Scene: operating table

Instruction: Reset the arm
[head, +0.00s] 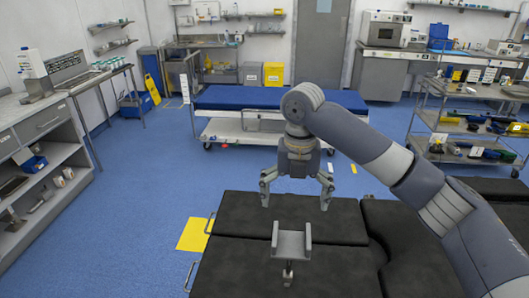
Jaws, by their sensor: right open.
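My right arm comes in from the right and bends down at the wrist. My right gripper (296,192) points down over the black operating table (235,260), its two fingers spread wide with nothing between them. A grey U-shaped bracket (291,244) stands on the table, below and nearer than the gripper in the picture. The gripper looks apart from the bracket. My left gripper is not in view.
A blue-topped trolley (240,98) stands behind the table. A shelved cart with tools (455,125) is at the right. A counter (40,130) runs along the left. A yellow floor patch (194,234) lies left of the table. Blue floor is free at left.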

